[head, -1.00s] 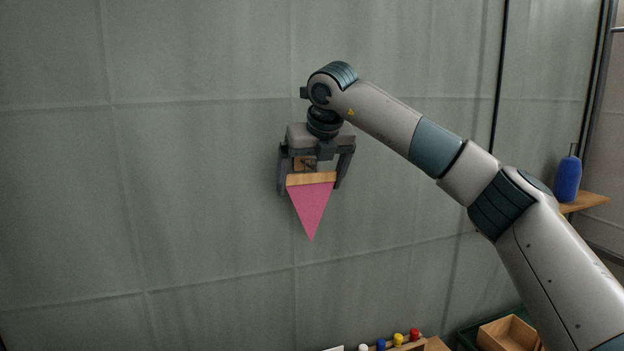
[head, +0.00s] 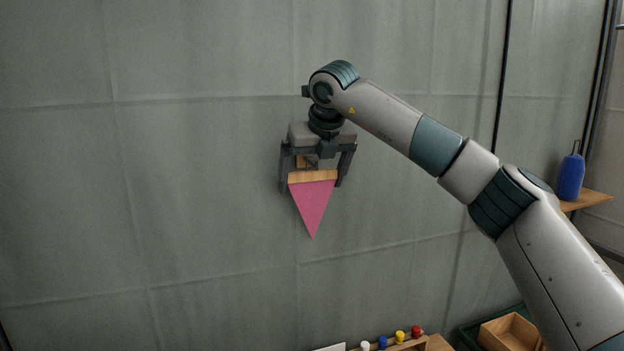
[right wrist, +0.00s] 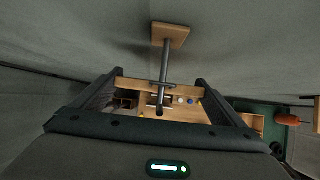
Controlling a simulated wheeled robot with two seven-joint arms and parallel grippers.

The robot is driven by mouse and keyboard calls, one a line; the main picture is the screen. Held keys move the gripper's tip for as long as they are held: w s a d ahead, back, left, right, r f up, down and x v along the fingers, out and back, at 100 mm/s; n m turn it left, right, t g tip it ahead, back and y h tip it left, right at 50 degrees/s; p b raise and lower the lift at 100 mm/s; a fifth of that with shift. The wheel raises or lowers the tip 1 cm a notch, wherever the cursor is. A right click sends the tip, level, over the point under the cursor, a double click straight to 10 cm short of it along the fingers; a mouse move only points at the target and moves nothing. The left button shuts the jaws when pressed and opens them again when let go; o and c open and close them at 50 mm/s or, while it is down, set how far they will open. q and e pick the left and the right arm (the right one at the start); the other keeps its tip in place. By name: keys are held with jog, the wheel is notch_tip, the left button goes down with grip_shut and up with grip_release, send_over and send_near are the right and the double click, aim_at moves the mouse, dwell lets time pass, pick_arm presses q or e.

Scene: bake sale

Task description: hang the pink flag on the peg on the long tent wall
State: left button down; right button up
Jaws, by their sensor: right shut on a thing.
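The pink flag (head: 313,205) is a pink triangle hanging point-down from a wooden bar, in front of the long tent wall (head: 200,200). My right gripper (head: 312,180) is shut on the ends of that bar, which also shows between the fingers in the right wrist view (right wrist: 135,85). The peg (right wrist: 166,62) is a dark rod on a square wooden plate on the wall. A bit of the plate shows between the fingers in the head view (head: 305,161). The rod reaches over the bar's middle, by a small dark loop; I cannot tell if the loop is around it. My left gripper is not in view.
A blue bottle (head: 571,178) stands on a wooden shelf (head: 592,200) at the right. Below are a green crate (head: 468,337) with a wooden box (head: 508,334) and a row of small things with coloured tops (head: 400,337). The wall left of the gripper is bare.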

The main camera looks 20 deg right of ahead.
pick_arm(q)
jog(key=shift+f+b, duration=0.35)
pick_arm(e)
jog(key=shift+f, duration=0.35)
jog(key=o, duration=0.7)
jog(key=shift+s+r, duration=0.25)
jog(key=shift+r, duration=0.15)
jog(key=b+v, duration=0.3)
jog(key=v, duration=0.5)
jog(key=shift+s+r, duration=0.2)
jog(key=shift+r, duration=0.1)
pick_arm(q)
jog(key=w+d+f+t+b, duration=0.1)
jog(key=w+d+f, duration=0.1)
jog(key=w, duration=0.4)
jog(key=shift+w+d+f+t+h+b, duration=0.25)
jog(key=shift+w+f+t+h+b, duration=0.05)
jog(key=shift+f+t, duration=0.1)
pick_arm(e)
send_near(317, 160)
jog(key=shift+s+r, duration=0.1)
jog(key=shift+r, duration=0.2)
